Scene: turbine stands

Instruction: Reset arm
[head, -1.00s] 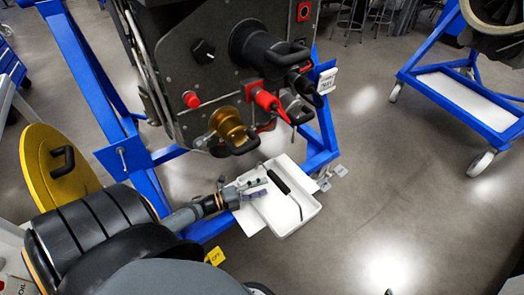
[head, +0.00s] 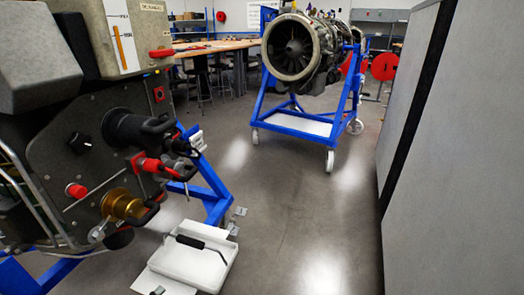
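Only a small dark tip (head: 158,291) shows at the bottom edge of the head view, beside the white tray (head: 222,272). It may be the end of my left gripper, but too little shows to tell its opening or whether it holds anything. The rest of my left arm is out of the picture. My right arm and gripper are not in view.
A black-handled tool (head: 190,241) lies in the tray. A dark equipment unit (head: 85,145) with knobs and a gold fitting (head: 122,205) fills the left. A turbine engine (head: 292,46) on a blue stand (head: 262,97) stands behind. A grey partition (head: 455,150) bounds the right. The middle floor is clear.

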